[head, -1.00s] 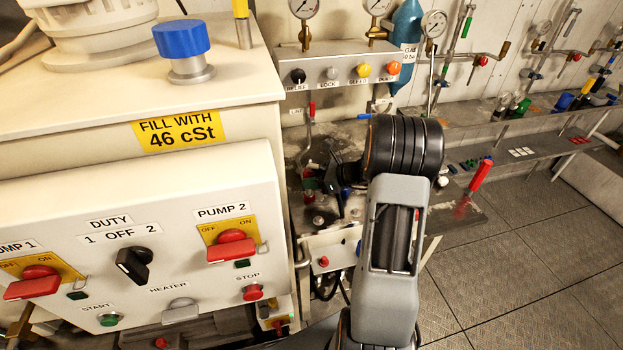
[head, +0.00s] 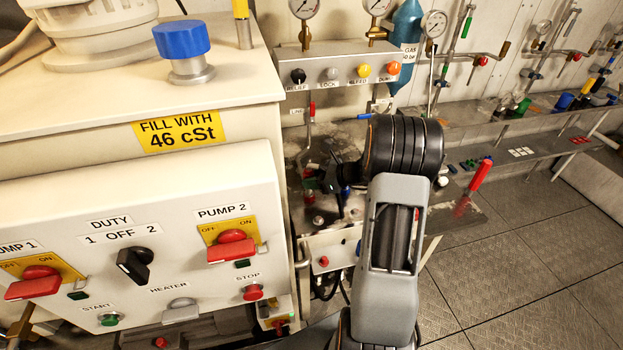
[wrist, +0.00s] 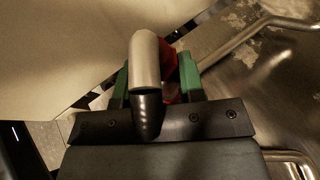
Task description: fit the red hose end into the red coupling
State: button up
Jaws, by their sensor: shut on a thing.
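My gripper (wrist: 154,88) shows in the wrist view with two green fingers. They are shut on the red hose end (wrist: 171,72), whose red part shows between and beyond the fingers. A pale metal sleeve and a black hose section stand in front of it and hide much of it. In the head view my gripper (head: 337,183) is a small dark shape over the worn bench, left of my arm's black joint. The hose end cannot be made out there. I cannot pick out the red coupling for certain in either view.
The white cabinet (head: 165,225) with pump switches stands close on the left. A valve panel (head: 345,72) with coloured knobs and gauges is behind the bench (head: 375,135). A red handle (head: 480,175) sticks up at the bench's right. Bent metal pipe (wrist: 250,40) shows in the wrist view.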

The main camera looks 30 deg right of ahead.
aim_at(312, 194)
jog(key=shift+f+b, duration=1.1)
jog(key=shift+f, duration=0.45)
dwell(0.5)
jog(key=shift+r+p, duration=0.9)
jog(key=shift+r, duration=0.3)
jog(key=shift+f+b, duration=1.05)
jog(key=shift+f, duration=0.4)
dwell(0.9)
jog(key=o, duration=1.1)
jog(key=v, duration=1.3)
jog(key=shift+s+d+r, duration=0.2)
jog(key=shift+d+r, duration=0.05)
jog(key=shift+r, duration=0.1)
jog(key=shift+c, duration=0.3)
